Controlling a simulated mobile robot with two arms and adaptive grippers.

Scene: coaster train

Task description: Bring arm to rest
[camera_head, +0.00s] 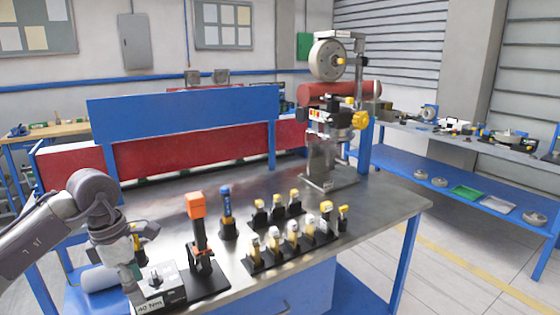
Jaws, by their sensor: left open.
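My left arm comes in from the left and bends downward at the table's near left corner. My left gripper (132,277) points down beside a grey box (160,283) labelled "40 Nm". The gripper is open, and I see nothing held in it. The fingertips are partly hidden and I cannot tell whether they touch the box. My right arm and gripper are not in view.
On the metal table (385,197) stand an orange-topped tool (197,208), a blue-topped tool (227,208), racks of yellow-and-black pieces (293,232) and a press-like machine (328,120). A blue and red panel (185,115) rises behind. The table's right side is clear.

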